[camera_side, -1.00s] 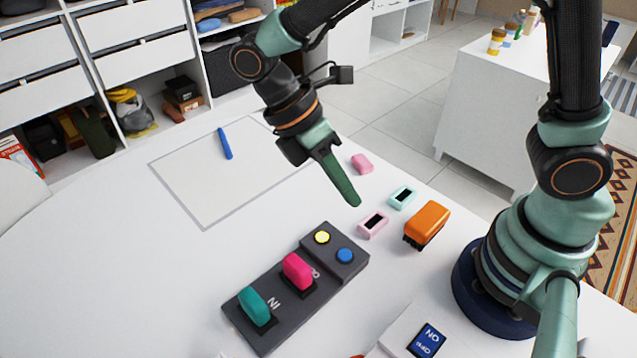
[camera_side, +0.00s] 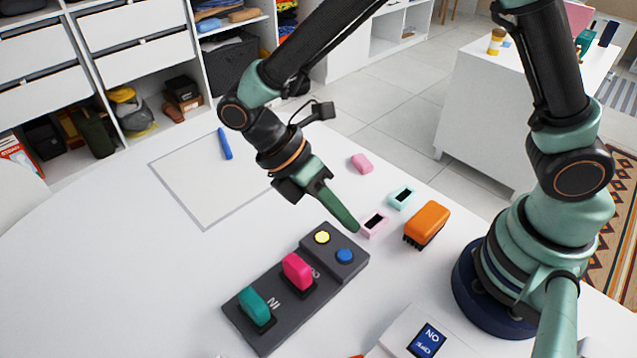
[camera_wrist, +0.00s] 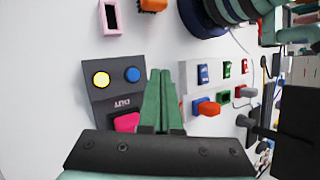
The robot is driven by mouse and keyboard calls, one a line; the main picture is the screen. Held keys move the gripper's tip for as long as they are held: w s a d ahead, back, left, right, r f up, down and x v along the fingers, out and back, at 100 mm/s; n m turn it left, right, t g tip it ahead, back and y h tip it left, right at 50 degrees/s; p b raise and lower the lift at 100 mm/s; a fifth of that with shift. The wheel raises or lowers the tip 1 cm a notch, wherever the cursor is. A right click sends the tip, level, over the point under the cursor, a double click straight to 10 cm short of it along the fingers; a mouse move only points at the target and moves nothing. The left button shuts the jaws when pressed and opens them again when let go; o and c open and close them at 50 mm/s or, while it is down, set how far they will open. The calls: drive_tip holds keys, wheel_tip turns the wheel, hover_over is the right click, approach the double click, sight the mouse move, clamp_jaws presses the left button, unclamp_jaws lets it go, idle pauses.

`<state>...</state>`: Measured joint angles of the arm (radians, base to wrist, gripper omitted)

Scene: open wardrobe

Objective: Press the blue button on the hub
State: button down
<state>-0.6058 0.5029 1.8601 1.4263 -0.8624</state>
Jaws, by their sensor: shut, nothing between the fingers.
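The dark grey hub (camera_side: 328,285) lies on the white table in the side view. Its blue button (camera_side: 345,256) is near the right corner, beside a yellow button (camera_side: 322,237). In the wrist view the blue button (camera_wrist: 133,74) shows just left of my fingertips, with the yellow button (camera_wrist: 101,79) further left. My gripper (camera_side: 355,228) is shut and empty, its green fingers pointing down and to the right, with the tips above the blue button in the side view. The tips (camera_wrist: 160,72) look apart from the hub; their exact height I cannot tell.
The hub carries a pink lever (camera_side: 298,270) and a teal lever (camera_side: 255,306). A panel with switches (camera_wrist: 208,107) lies right of the hub in the wrist view.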

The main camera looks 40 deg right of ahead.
sight(341, 254)
drive_tip(key=shift+f, duration=2.9)
drive_tip(key=shift+f, duration=0.1)
drive_tip(key=shift+d+f, duration=0.1)
drive_tip(key=shift+f, duration=0.25)
drive_tip(key=shift+f, duration=0.4)
idle(0.3)
drive_tip(key=shift+r, duration=0.85)
drive_tip(key=shift+r, duration=2.55)
